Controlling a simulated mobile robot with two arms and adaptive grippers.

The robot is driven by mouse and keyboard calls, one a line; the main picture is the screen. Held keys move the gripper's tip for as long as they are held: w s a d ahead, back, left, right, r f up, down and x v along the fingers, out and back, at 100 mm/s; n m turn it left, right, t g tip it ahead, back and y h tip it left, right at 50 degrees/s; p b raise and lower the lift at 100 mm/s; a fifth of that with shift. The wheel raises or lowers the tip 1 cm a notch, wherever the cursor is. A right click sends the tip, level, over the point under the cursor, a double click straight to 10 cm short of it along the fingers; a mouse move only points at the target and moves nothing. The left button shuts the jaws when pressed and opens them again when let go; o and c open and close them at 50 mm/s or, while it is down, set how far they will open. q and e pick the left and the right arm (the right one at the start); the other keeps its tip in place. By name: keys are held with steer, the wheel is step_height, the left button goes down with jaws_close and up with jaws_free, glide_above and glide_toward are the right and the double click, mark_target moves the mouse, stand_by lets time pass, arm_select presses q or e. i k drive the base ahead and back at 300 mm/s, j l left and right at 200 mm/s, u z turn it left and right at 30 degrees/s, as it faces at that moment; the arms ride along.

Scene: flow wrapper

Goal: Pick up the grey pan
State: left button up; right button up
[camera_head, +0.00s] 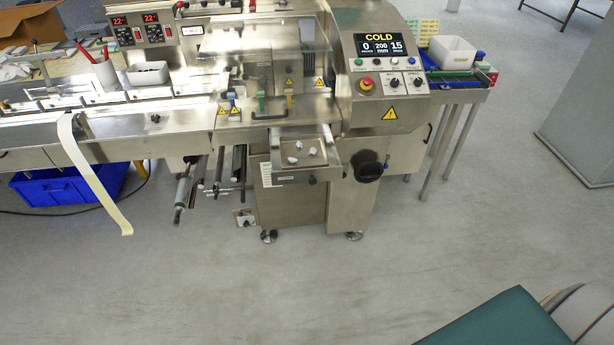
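A shallow grey metal pan (322,163) juts out from the front of the wrapping machine, below its middle. It looks like the grey pan of the task. A few small whitish lumps (292,160) lie in it. Neither of my grippers is in view.
The machine's control panel (388,75) is up and to the right of the pan. A black handwheel (366,166) is close to its right. Film rollers (215,170) and a hanging pale strip (92,180) are to the left. The floor (290,290) in front is clear.

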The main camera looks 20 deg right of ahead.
mark_target(287, 147)
steer(key=z, duration=1.7)
steer(key=i+j+z, duration=0.1)
steer(key=j+z, duration=0.8)
steer(key=k+j, duration=0.05)
steer(key=j, duration=0.05)
